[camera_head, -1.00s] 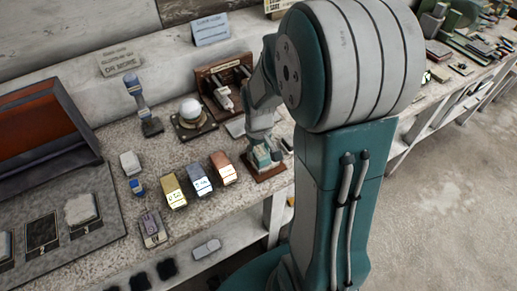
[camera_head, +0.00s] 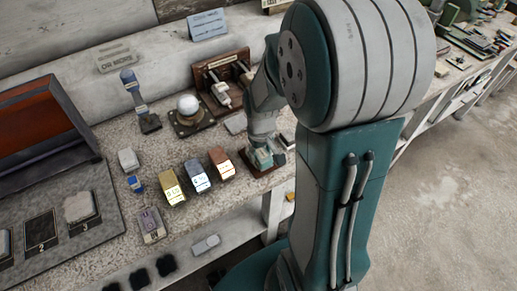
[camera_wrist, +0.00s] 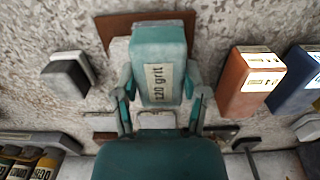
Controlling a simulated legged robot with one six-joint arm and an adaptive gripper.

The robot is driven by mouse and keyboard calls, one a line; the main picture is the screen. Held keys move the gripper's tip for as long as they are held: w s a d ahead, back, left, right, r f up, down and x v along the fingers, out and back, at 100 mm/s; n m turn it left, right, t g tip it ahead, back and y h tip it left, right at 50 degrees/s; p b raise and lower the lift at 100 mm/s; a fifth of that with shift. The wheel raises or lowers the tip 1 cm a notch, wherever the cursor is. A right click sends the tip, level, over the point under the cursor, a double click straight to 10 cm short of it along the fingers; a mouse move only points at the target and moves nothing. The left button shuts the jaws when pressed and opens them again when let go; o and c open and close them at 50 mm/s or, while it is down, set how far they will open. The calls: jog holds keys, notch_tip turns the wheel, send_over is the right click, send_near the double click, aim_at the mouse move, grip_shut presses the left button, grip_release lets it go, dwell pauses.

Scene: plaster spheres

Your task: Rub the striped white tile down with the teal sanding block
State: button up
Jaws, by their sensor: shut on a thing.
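The teal sanding block (camera_wrist: 158,55), labelled "120 grit", is held between the two fingers of my gripper (camera_wrist: 160,98) in the wrist view. In the head view the block (camera_head: 262,158) is low over a brown board (camera_head: 249,165), and my gripper (camera_head: 263,146) is above it. A pale surface, probably the white tile (camera_wrist: 119,49), shows beside the block over the brown board (camera_wrist: 112,27). Its stripes cannot be made out, and the block and my gripper hide most of it. I cannot tell whether the block touches the tile.
Copper (camera_head: 221,163), blue-grey (camera_head: 196,175) and yellow (camera_head: 171,187) blocks stand left of the board. Behind are a white sphere on a stand (camera_head: 188,105) and a wooden rack (camera_head: 222,84). A grey tray (camera_head: 70,215) lies at left.

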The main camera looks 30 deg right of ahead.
jog(key=shift+w, duration=2.1)
dwell(0.9)
jog(key=shift+s, duration=0.1)
jog(key=shift+s+r, duration=0.65)
jog(key=shift+s, duration=0.3)
jog(key=shift+r, duration=1.25)
